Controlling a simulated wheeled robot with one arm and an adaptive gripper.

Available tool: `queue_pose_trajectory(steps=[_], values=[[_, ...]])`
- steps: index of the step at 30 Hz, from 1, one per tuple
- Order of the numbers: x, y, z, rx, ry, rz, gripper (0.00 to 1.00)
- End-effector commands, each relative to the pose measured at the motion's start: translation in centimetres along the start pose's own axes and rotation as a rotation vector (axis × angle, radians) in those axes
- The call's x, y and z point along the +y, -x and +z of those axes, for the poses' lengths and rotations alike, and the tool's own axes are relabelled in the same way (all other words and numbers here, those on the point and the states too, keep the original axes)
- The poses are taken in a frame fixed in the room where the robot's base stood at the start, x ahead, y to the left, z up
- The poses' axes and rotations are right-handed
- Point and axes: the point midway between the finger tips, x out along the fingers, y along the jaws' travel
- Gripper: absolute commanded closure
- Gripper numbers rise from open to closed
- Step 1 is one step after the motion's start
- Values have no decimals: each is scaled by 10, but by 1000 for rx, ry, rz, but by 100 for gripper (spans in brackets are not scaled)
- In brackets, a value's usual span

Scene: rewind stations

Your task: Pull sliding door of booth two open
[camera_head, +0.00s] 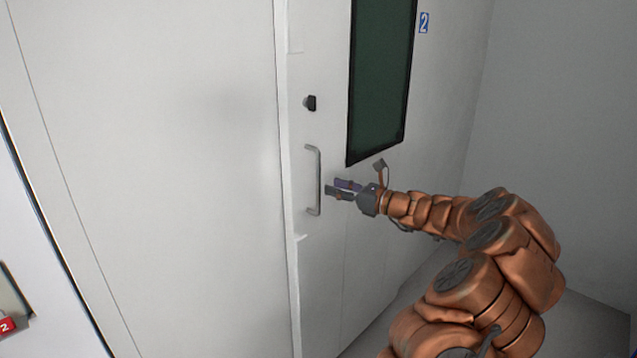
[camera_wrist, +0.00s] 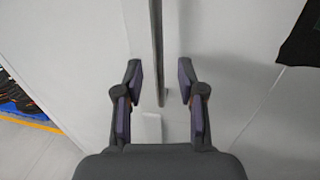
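The white sliding door (camera_head: 335,240) of booth two has a dark window (camera_head: 380,80) and a blue "2" sign (camera_head: 424,23) to the window's right. A vertical metal bar handle (camera_head: 317,180) is on its left part. My gripper (camera_head: 332,188) is just right of the handle's lower half, its fingertips pointing left towards it. In the wrist view my gripper (camera_wrist: 158,85) is open, and the handle (camera_wrist: 158,50) lines up with the gap between the fingers. I see no contact with the handle. The door looks closed.
A small black knob (camera_head: 310,103) sits above the handle. A wide white wall panel (camera_head: 150,150) is to the left, with a red tag (camera_head: 7,326) at the lower left edge. A grey wall (camera_head: 560,130) stands at the right.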

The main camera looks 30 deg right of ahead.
Motion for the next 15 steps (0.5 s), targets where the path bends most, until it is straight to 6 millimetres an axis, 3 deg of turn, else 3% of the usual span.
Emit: queue_pose_trajectory(steps=[7, 15], values=[[2, -38, 1, 1, 1, 6, 61], [2, -59, 0, 1, 0, 5, 61]])
